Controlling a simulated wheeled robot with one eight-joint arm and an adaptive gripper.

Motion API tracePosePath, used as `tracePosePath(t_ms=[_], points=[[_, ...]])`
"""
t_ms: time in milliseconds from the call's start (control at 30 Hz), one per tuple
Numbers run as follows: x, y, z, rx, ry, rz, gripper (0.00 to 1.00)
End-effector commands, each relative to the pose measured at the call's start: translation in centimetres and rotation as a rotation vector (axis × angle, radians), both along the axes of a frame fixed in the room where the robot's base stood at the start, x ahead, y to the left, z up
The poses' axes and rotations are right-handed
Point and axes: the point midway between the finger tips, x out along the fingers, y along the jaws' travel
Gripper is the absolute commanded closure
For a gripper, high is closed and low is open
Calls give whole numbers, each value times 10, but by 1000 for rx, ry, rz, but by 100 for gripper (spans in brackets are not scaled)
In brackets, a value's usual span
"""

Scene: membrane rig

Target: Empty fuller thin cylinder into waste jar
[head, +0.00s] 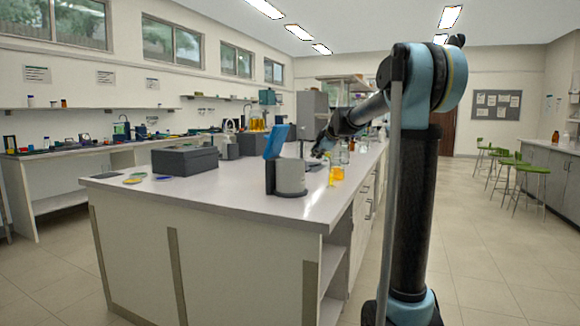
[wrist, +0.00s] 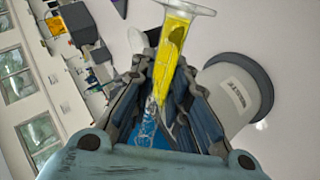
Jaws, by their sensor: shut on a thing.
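My gripper (wrist: 165,95) is shut on a thin clear cylinder (wrist: 172,60) holding yellow liquid. In the wrist view the cylinder's round foot points to the top of the picture and the yellow fills the part nearest the foot.
A blue panel (head: 276,141) stands beside the jar. Yellow glassware (head: 337,173) shows right of the jar. A dark grey box (head: 184,160) and coloured discs (head: 133,179) lie left on the bench (head: 225,195). The bench top between discs and jar is clear.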

Motion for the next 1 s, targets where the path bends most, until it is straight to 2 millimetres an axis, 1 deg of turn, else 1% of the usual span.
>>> tracePosePath(t_ms=[200, 500, 1000], points=[[-2, 8, 9, -91, -18, 3, 100], [-3, 14, 15, -158, -31, 2, 100], [-3, 14, 22, -227, -45, 1, 100]])
